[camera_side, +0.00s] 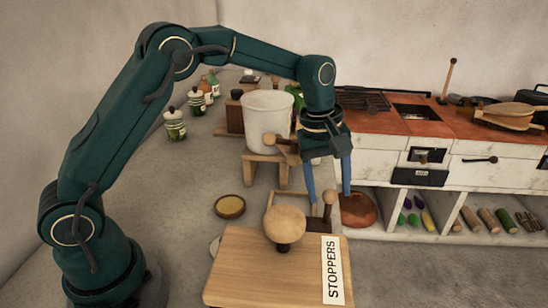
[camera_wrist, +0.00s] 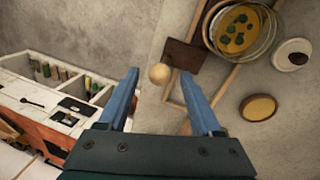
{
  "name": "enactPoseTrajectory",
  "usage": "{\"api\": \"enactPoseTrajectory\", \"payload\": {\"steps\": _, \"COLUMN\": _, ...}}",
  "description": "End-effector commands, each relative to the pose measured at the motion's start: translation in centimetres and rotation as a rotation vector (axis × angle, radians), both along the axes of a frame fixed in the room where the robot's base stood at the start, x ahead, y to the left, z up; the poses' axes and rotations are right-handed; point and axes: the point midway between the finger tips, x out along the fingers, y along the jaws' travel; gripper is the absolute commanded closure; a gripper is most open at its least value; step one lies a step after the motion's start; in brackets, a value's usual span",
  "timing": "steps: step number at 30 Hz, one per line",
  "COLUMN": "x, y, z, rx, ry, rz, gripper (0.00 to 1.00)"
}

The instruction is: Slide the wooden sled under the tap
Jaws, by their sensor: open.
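The wooden sled (camera_wrist: 183,56) shows in the wrist view as a dark brown flat piece with a pale round knob (camera_wrist: 159,73) at its near side. In the side view the knob (camera_side: 328,197) stands upright, low beside a wooden frame (camera_side: 272,205). My gripper (camera_side: 329,196) points down, open, with one blue finger on each side of the knob; I cannot tell whether they touch it. The wooden tap (camera_side: 276,139) sticks out from the white pot (camera_side: 267,118), up and left of my gripper. Much of the sled is hidden in the side view.
The pot stands on a wooden stool (camera_side: 253,160). A board marked STOPPERS (camera_side: 230,265) with a round-topped knob (camera_side: 285,224) is in front. A round yellow-topped dish (camera_side: 229,206) lies on the left floor. A counter (camera_side: 375,122) with shelves is at the right.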

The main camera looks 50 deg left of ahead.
Motion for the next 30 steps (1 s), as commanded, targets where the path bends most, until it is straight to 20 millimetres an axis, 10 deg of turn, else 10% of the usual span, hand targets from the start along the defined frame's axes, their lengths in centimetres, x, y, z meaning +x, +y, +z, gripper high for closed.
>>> {"api": "enactPoseTrajectory", "payload": {"steps": 10, "x": 0.05, "y": -0.06, "z": -0.54, "rx": 0.0, "ry": 0.0, "rz": 0.0, "gripper": 0.38}}
{"api": "enactPoseTrajectory", "payload": {"steps": 15, "x": 0.05, "y": -0.05, "z": -0.52, "rx": 0.0, "ry": 0.0, "rz": 0.0, "gripper": 1.0}}
{"api": "enactPoseTrajectory", "payload": {"steps": 30, "x": 0.03, "y": -0.01, "z": -0.46, "rx": 0.001, "ry": 0.001, "rz": 0.0, "gripper": 1.0}}
